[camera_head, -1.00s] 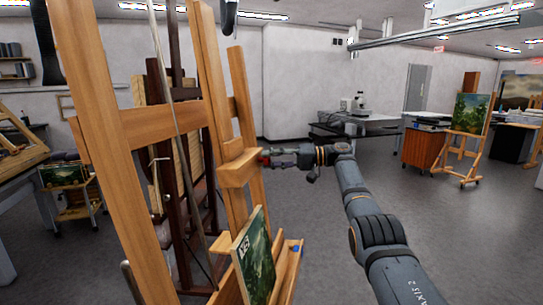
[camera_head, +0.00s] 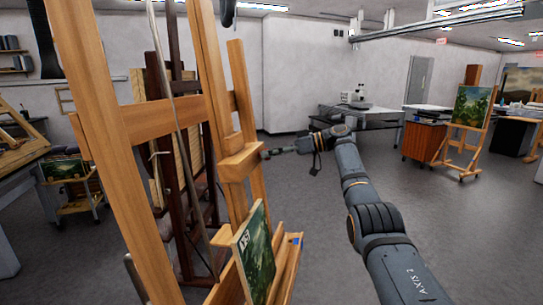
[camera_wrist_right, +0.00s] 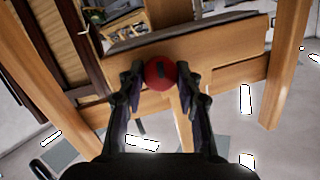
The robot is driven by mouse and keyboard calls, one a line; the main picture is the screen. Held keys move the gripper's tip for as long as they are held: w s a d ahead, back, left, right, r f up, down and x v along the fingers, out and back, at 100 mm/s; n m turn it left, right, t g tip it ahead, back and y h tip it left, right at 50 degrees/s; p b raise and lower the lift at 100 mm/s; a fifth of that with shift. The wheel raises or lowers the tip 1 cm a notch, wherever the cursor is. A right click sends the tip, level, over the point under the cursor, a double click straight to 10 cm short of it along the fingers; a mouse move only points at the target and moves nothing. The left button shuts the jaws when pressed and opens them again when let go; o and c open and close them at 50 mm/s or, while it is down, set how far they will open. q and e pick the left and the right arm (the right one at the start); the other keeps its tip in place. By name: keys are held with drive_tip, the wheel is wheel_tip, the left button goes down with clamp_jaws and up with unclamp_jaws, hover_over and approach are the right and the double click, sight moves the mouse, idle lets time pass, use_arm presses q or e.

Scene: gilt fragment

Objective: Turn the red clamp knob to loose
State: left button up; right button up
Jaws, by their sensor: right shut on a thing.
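The red clamp knob (camera_wrist_right: 160,72) is a round red ball with a dark mark on its face, in the middle of the right wrist view. It sits in front of a wooden crosspiece of the easel (camera_wrist_right: 228,78). My right gripper (camera_wrist_right: 160,82) has one finger on each side of the knob and is shut on it. In the head view the right gripper (camera_head: 272,153) reaches from the right to the side of the easel's wooden clamp block (camera_head: 240,163). The knob is hardly visible there. My left gripper is not in view.
The wooden easel (camera_head: 130,120) stands close at the left, with a small green painting (camera_head: 253,255) on its lower ledge. A microscope table (camera_head: 365,125) and another easel with a landscape (camera_head: 470,105) stand behind. The floor at right is open.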

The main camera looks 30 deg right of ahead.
drive_tip(key=shift+n, duration=0.5)
drive_tip(key=shift+r, duration=0.1)
drive_tip(key=o, duration=1.1)
drive_tip(key=shift+s, duration=0.1)
drive_tip(key=shift+o, duration=0.2)
drive_tip(key=shift+d, duration=0.1)
drive_tip(key=v, duration=1.1)
drive_tip(key=shift+s+r, duration=0.2)
drive_tip(key=shift+s, duration=0.1)
